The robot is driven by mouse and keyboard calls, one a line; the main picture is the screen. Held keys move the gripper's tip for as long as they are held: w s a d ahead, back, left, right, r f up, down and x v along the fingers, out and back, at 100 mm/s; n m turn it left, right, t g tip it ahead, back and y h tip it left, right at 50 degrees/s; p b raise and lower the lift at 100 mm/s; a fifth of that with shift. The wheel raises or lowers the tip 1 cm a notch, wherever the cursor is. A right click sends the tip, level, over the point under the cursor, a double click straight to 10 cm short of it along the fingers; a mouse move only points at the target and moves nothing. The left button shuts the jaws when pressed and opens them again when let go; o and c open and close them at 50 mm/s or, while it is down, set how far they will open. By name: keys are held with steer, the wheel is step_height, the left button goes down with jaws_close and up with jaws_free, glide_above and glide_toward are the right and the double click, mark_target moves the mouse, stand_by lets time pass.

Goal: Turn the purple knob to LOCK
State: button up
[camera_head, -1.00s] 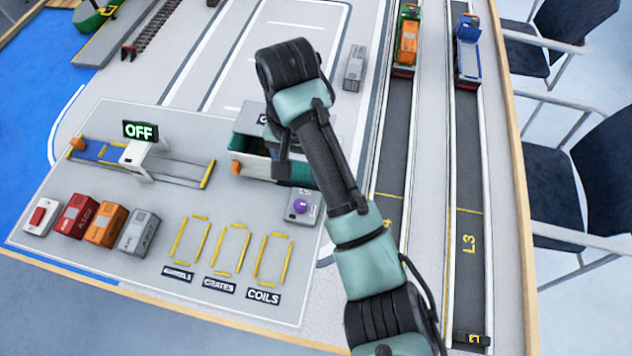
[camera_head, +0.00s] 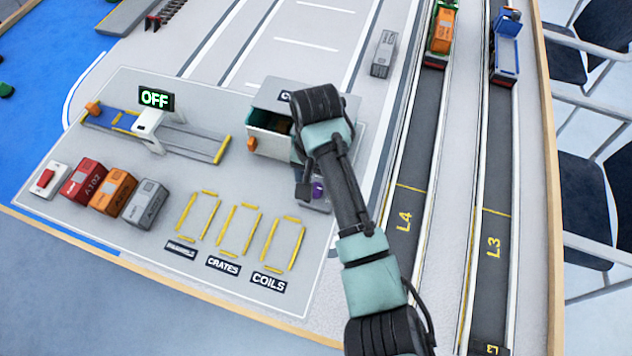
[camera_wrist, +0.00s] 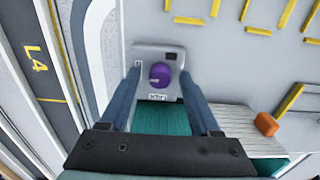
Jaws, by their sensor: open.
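The purple knob (camera_wrist: 160,75) sits on a small grey plate (camera_wrist: 146,55) in the wrist view, with small labels beside it that are too small to read surely. In the head view the knob (camera_head: 318,190) shows partly, just beside my arm. My gripper (camera_wrist: 163,82) is open, and its two fingers stand apart on the left and right of the knob in the wrist view. I cannot tell whether they are at the knob's height or above it. In the head view my fingers are mostly hidden behind my wrist.
A teal-and-white container (camera_head: 268,135) with an orange latch stands right by my wrist. The gate with the OFF sign (camera_head: 156,98) and several small containers (camera_head: 110,190) stand to the left. Yellow-marked bays (camera_head: 240,230) are flat and empty. Trucks (camera_head: 441,35) stand on lanes at right.

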steer(key=shift+c, duration=0.2)
jaws_close()
steer(key=shift+r+n+p, duration=0.1)
steer(key=shift+n+p, duration=0.3)
steer(key=shift+p, duration=0.05)
steer(key=n+p, duration=0.2)
steer(key=shift+r+n+p, duration=0.1)
steer(key=shift+n+p, duration=0.2)
steer(key=shift+n, duration=0.1)
steer(key=n+p, duration=0.3)
steer(key=n, duration=0.2)
steer(key=n+p, duration=0.2)
steer(key=n, duration=0.3)
steer(key=n+p, duration=0.1)
steer(key=n, duration=0.3)
steer(key=shift+w, duration=0.1)
steer(key=shift+n, duration=0.3)
